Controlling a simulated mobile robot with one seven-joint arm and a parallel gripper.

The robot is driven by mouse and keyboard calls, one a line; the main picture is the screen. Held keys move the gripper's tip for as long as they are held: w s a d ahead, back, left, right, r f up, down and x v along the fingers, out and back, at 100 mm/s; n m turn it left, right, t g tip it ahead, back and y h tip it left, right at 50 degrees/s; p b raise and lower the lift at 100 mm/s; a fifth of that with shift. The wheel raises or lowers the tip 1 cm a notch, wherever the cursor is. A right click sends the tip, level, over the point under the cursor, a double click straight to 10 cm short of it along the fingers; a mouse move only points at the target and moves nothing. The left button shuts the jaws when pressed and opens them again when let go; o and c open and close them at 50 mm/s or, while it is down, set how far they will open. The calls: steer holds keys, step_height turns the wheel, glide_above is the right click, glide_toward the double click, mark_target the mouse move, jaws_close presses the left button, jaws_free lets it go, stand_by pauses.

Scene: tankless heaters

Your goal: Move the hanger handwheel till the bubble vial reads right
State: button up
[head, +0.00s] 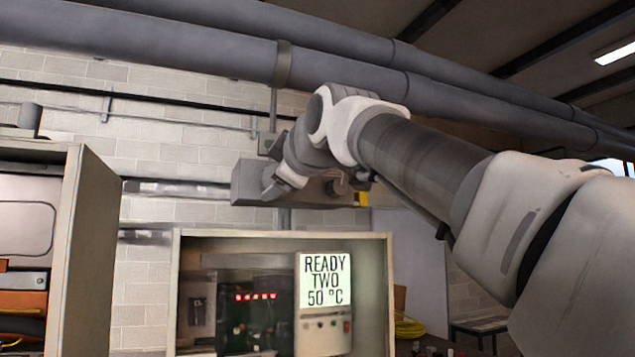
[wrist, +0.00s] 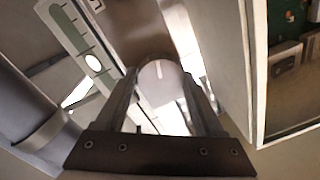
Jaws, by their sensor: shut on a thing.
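In the wrist view, the two fingers of my gripper (wrist: 160,92) are shut on a round grey knob, which looks like the handwheel (wrist: 158,70). A pale line on its face points roughly up and down the picture. To its left, a slanted green-grey strip, which looks like the bubble vial (wrist: 80,43), holds a white oval bubble (wrist: 93,62) towards its lower part. The vial's marks are too small to read surely. In the head view, my gripper (head: 272,184) is at the grey box (head: 250,186) below the pipes; the handwheel and vial cannot be made out there.
Large grey pipes (head: 230,50) run overhead, close above my arm. An open-fronted cabinet (head: 283,234) stands below, with a display (head: 325,280) reading "READY TWO 50 °C". Another open cabinet (head: 90,240) is at the left. A yellow hose coil (head: 408,328) lies at the lower right.

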stand_by(0.3)
steer(key=o, duration=1.4)
steer(key=shift+c, duration=0.2)
steer(key=shift+m, duration=0.3)
